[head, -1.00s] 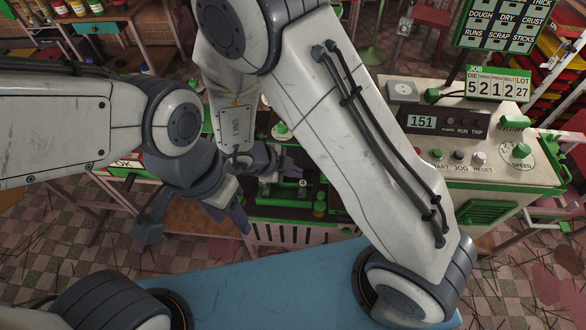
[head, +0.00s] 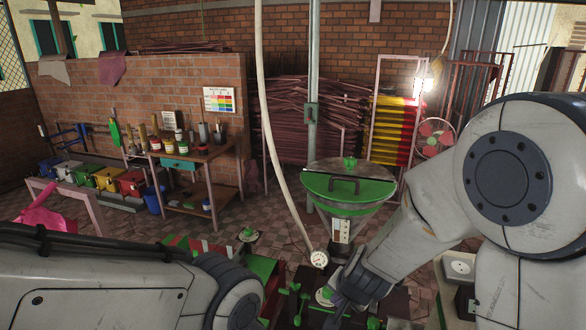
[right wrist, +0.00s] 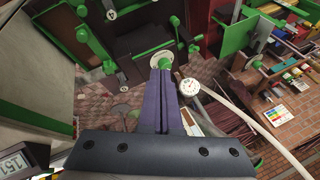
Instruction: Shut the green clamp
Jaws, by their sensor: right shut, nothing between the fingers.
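My right gripper (head: 336,292) is over the machine low in the head view. In the right wrist view its purple fingers (right wrist: 162,76) are together and empty. Their tips are at a green knob (right wrist: 165,61) on a pale round disc; I cannot tell if they touch. A green lever (right wrist: 154,49) lies just beyond the tips, and another green lever (right wrist: 92,40) is at upper left. I cannot tell which green part is the clamp. In the head view, small green handles (head: 295,288) show left of the gripper. My left gripper is out of view; only its arm shows.
A round gauge (head: 319,260) with a pale hose stands close by the right gripper; it also shows in the right wrist view (right wrist: 189,87). A green-lidded hopper (head: 348,187) rises behind. A bench with jars (head: 190,152) is at back left.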

